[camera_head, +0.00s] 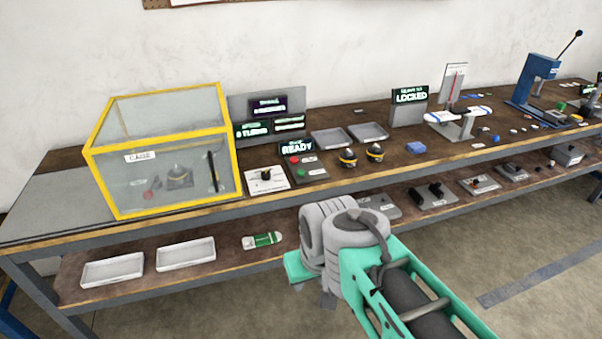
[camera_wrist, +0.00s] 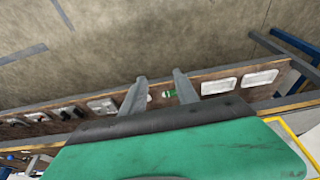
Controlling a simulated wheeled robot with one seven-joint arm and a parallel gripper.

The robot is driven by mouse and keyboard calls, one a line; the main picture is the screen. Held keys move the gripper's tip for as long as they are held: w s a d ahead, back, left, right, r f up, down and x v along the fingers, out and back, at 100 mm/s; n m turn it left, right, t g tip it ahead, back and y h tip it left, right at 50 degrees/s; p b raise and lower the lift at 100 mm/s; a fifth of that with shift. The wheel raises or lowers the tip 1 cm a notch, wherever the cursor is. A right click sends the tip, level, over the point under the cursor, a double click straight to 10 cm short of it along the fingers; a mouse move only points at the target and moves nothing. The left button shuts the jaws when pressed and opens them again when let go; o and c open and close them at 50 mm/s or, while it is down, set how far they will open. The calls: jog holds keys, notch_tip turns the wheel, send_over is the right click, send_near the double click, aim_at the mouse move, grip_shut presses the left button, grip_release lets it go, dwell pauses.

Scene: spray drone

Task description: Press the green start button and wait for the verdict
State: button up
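My gripper (camera_head: 325,298) is in front of the bench, below the tabletop and apart from the button. In the wrist view my gripper (camera_wrist: 160,76) has its two fingers apart with nothing held between them. The button cannot be made out in the wrist view.
A yellow-framed cage (camera_head: 160,207) holding a small device stands at left. Dark displays (camera_head: 267,107) stand behind the box. A white panel with a black knob (camera_head: 266,180), two yellow-black round parts (camera_head: 348,158) and trays (camera_head: 330,138) are close by. The lower shelf holds trays and a green-white item (camera_head: 262,240).

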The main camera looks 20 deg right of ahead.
grip_shut()
dwell(1.5)
